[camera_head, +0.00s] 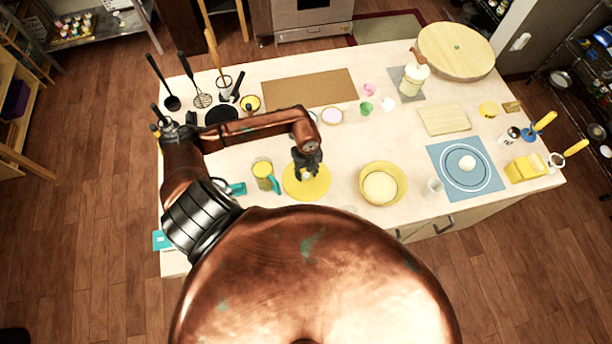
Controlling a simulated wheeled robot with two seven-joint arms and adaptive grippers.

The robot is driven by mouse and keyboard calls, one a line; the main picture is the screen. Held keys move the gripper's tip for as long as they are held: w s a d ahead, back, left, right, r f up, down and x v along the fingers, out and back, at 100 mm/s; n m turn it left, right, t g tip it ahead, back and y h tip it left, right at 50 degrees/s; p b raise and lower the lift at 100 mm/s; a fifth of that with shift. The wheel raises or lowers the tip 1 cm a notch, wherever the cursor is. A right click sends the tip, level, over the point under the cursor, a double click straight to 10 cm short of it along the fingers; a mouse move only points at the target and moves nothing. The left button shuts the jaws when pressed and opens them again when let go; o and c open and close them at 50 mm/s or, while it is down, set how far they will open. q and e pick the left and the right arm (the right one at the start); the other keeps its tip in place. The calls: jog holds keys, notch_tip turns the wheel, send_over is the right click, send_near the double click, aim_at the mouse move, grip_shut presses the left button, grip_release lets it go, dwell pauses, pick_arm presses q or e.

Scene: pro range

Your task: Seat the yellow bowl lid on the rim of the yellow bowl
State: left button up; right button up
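The yellow bowl (400,178) stands open on the counter, right of the middle, with something pale inside its bottom. The yellow bowl lid (306,193) is a flat yellow disc to the left of the bowl, apart from it. My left gripper (306,174) points down over the middle of the lid, with its dark fingers at the pale knob. Whether the fingers are closed on the knob is too small to tell, and so is whether the lid touches the counter. My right gripper is not in view.
A yellow jar (262,170) with a teal handle stands close left of the lid. A clear glass (433,187) and a blue mat (448,183) with a plate are right of the bowl. The counter (345,160) between lid and bowl is clear.

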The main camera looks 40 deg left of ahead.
aim_at(307, 175)
pick_arm(q)
jog(key=c, duration=0.8)
notch_tip(307, 175, up, 7)
jog(key=p, duration=0.5)
jog(key=shift+r, duration=0.1)
